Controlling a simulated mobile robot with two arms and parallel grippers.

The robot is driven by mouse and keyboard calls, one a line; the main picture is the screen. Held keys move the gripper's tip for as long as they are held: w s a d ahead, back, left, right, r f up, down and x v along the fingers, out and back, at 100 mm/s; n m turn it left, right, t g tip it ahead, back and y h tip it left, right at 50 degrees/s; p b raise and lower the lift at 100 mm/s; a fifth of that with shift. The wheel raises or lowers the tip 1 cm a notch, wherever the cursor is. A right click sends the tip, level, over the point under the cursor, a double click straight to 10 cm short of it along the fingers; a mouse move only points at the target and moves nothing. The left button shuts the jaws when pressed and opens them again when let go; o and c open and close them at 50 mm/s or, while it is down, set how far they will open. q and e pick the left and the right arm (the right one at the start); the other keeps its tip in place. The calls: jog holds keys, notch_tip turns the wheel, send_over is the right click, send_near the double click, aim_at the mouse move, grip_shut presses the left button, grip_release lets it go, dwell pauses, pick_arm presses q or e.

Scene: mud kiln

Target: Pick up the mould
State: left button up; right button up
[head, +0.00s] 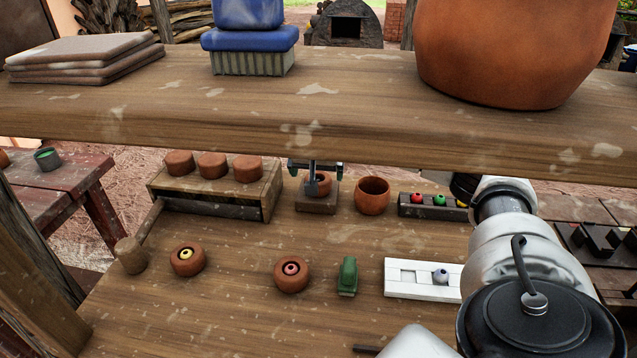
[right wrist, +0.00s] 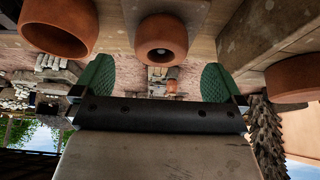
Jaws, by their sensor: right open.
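I cannot tell for certain which thing is the mould. A white block with square recesses (head: 400,279) lies on the lower board at the front right, with a small bluish knob on it. A small wooden block (head: 318,204) further back bears a round clay piece (head: 324,183); in the right wrist view, which looks upside down, a clay piece with a dark hole (right wrist: 161,40) is ahead of the jaws. My right gripper (head: 315,167) is open and empty, its green pads apart in the right wrist view (right wrist: 158,80). It is in front of that clay piece. My left gripper is not in view.
A thick upper shelf (head: 300,130) crosses above the lower board. Around the gripper stand a wooden crate (head: 215,207) with clay pieces on top and an open clay pot (head: 372,203). Nearer are two clay rounds (head: 188,267) (head: 291,281) and a green object (head: 347,277).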

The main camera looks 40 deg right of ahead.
aim_at(318, 176)
jog(key=x, duration=0.6)
jog(key=shift+w+d, duration=0.1)
jog(key=shift+w, duration=0.15)
jog(key=c, duration=1)
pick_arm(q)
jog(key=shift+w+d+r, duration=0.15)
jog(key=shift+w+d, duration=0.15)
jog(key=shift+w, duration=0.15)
pick_arm(e)
jog(key=shift+c, duration=0.2)
jog(key=shift+r, duration=0.65)
notch_tip(318, 176, up, 3)
jog(key=shift+f, duration=0.15)
pick_arm(q)
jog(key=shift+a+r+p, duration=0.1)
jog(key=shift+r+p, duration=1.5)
jog(key=shift+p, duration=0.1)
pick_arm(e)
jog(key=s+r, duration=1.1)
jog(key=shift+s+r, duration=0.25)
jog(key=shift+s, duration=0.1)
